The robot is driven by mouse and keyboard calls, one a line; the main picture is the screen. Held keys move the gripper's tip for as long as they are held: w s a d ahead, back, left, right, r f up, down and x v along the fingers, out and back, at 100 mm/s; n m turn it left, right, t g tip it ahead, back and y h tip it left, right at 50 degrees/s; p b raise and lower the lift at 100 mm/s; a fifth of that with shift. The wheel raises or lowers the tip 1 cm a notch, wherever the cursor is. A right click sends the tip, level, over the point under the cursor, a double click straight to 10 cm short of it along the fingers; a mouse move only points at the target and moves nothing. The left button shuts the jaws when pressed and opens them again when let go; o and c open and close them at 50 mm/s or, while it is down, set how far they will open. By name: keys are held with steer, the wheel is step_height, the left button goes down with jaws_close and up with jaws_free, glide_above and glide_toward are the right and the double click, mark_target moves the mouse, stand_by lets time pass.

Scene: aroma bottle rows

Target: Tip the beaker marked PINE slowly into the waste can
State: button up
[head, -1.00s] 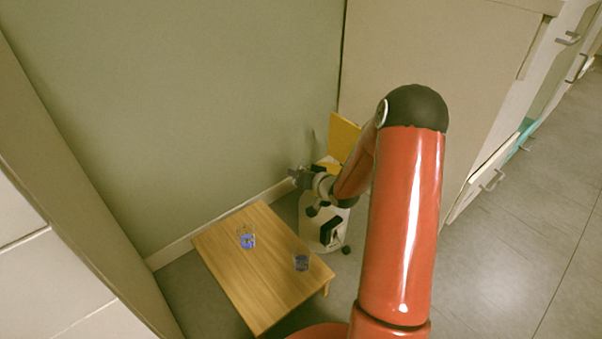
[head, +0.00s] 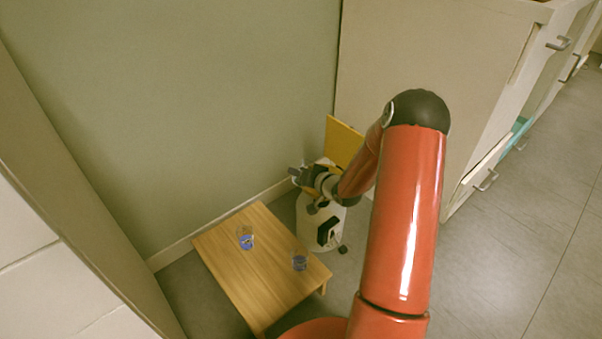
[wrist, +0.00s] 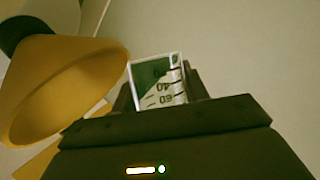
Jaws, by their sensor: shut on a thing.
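My gripper (head: 297,176) is at the top of the white waste can (head: 308,226) in the head view. In the wrist view my gripper (wrist: 157,98) is shut on a clear graduated beaker (wrist: 158,76). Its marks 40 and 60 look upside down there. A dark green area shows on or through the glass; I cannot tell which. No PINE mark is readable. The held beaker is too small to make out in the head view.
A yellow panel (head: 342,142) stands up behind the can. A wall is close behind.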

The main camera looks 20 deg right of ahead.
steer(key=shift+d+r+m+y+p, duration=0.3)
steer(key=shift+r+m+y+p, duration=0.35)
steer(key=shift+p, duration=0.85)
steer(key=shift+f+m+y+p, duration=0.3)
steer(key=shift+f+m, duration=0.2)
steer(key=shift+m, duration=0.15)
steer(key=shift+a+r+m+p, duration=0.1)
steer(key=shift+r+m+p, duration=0.1)
steer(key=shift+m+p, duration=0.15)
steer(key=shift+y, duration=0.25)
steer(key=shift+r+p, duration=0.15)
steer(key=shift+p, duration=0.15)
steer(key=shift+m+y, duration=0.3)
steer(key=shift+m, duration=0.15)
steer(key=shift+w+f+m+t+p, duration=0.1)
steer(key=shift+f+m+t+p, duration=0.2)
steer(key=shift+m, duration=0.3)
steer(key=shift+d, duration=0.25)
